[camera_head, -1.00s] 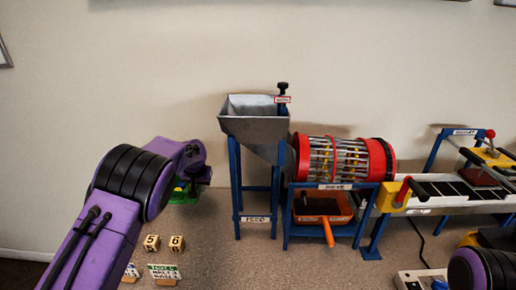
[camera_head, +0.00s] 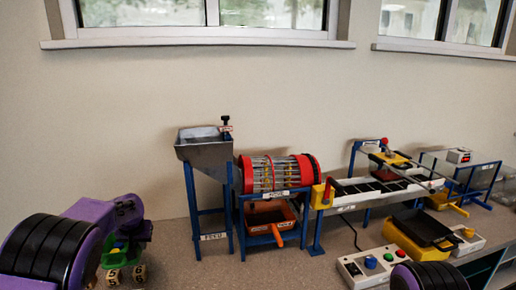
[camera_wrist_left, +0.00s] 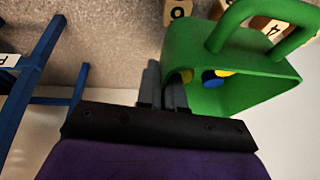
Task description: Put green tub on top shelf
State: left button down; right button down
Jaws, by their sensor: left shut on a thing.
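The green tub (camera_wrist_left: 250,90) fills the right of the left wrist view, with its handle toward the top. Blue and yellow pieces show inside it. My left gripper (camera_wrist_left: 163,80) is shut on the tub's near wall. In the head view the tub (camera_head: 111,247) shows only in part below my purple left gripper, at the lower left. Whether it touches the tabletop is unclear. A grey shelf unit (camera_head: 484,271) shows in part at the lower right edge, far from the tub. My right gripper is out of view.
The feed hopper (camera_head: 204,151) on blue legs stands right of the tub, then the red-ended drum (camera_head: 274,173) with an orange tray (camera_head: 269,219). A conveyor (camera_head: 372,190) and control box (camera_head: 371,264) are farther right. Number blocks (camera_head: 139,273) lie by the tub.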

pick_arm(q)
jog(key=s+d+r+m, duration=0.1)
jog(key=s+d+r, duration=0.1)
jog(key=s+d, duration=0.55)
jog(key=s+d+r+m, duration=0.15)
jog(key=s+d, duration=0.35)
jog(key=d, duration=0.5)
jog(key=s+f, duration=0.2)
jog(key=s, duration=0.6)
jog(key=shift+d+h, duration=0.2)
jog(key=shift+h, duration=0.1)
jog(key=shift+s+f+n, duration=0.1)
jog(key=shift+n, duration=0.15)
